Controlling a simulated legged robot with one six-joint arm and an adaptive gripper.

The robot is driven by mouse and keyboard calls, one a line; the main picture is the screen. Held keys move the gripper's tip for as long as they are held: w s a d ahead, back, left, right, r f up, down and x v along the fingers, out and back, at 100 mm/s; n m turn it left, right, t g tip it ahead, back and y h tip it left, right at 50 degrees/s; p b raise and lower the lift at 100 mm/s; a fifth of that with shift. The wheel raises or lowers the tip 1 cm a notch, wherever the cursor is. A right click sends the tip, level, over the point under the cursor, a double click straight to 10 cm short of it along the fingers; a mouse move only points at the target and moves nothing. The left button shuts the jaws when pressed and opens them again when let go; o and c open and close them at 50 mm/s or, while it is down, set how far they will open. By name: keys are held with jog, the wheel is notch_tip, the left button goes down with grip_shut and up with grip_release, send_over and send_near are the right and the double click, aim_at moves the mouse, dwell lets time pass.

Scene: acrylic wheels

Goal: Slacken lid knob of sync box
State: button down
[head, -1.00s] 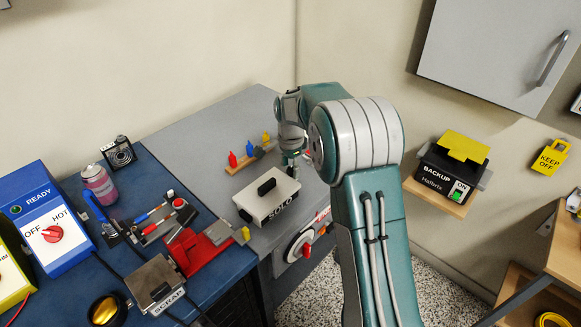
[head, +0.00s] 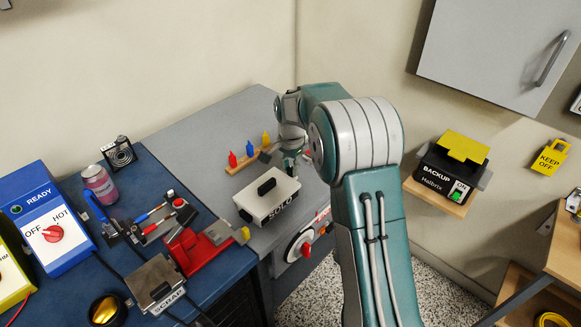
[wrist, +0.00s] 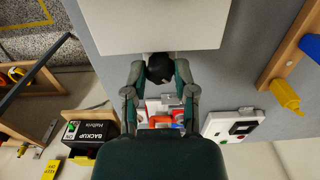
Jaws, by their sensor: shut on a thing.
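A pale box (head: 272,207) with a black handle on its lid and SOLO on its front stands on the grey bench; no box labelled "sync" is readable. My gripper (wrist: 159,72) is at the edge of this box, which fills the top of the wrist view (wrist: 160,25). Its two fingers are shut on a round black knob (wrist: 158,66) at the box's side.
A wooden strip with red, blue and yellow pieces (head: 249,160) lies behind the box. A red clamp-like fixture (head: 196,248) stands to its left on the blue bench. A rotary switch (head: 301,248) is on the grey bench's front. Grey bench top left of the strip is clear.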

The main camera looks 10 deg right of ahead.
aim_at(290, 168)
jog(key=shift+f+n, duration=0.15)
jog(key=shift+n, duration=0.55)
jog(key=shift+c, duration=2.1)
grip_release()
notch_tip(290, 168, up, 12)
jog(key=shift+w+a, duration=0.1)
